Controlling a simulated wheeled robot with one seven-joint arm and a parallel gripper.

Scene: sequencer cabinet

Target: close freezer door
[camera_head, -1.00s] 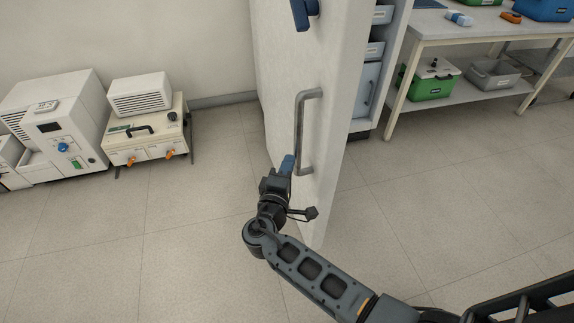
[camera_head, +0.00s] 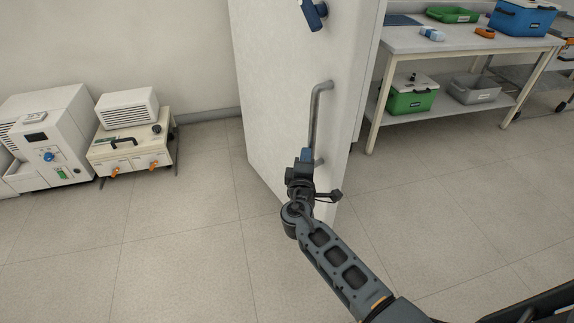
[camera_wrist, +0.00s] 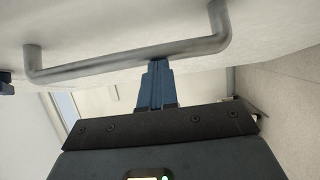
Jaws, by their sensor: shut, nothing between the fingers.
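The white freezer door (camera_head: 275,95) stands upright in the middle of the head view, with its outer face toward me. A long grey bar handle (camera_head: 315,115) runs up its face, and a blue latch (camera_head: 313,14) sits higher up. My gripper (camera_head: 306,156) is shut and empty, with its blue fingertips at the lower part of the handle. In the wrist view the shut fingers (camera_wrist: 155,68) point at the door close beside the handle bar (camera_wrist: 130,62). I cannot tell if they touch the door. The freezer's inside is hidden behind the door.
A white table (camera_head: 470,42) with a blue box (camera_head: 524,17) and green tray stands at the right, with bins on its lower shelf. White lab machines (camera_head: 130,140) stand on the floor at the left. The tiled floor in front is clear.

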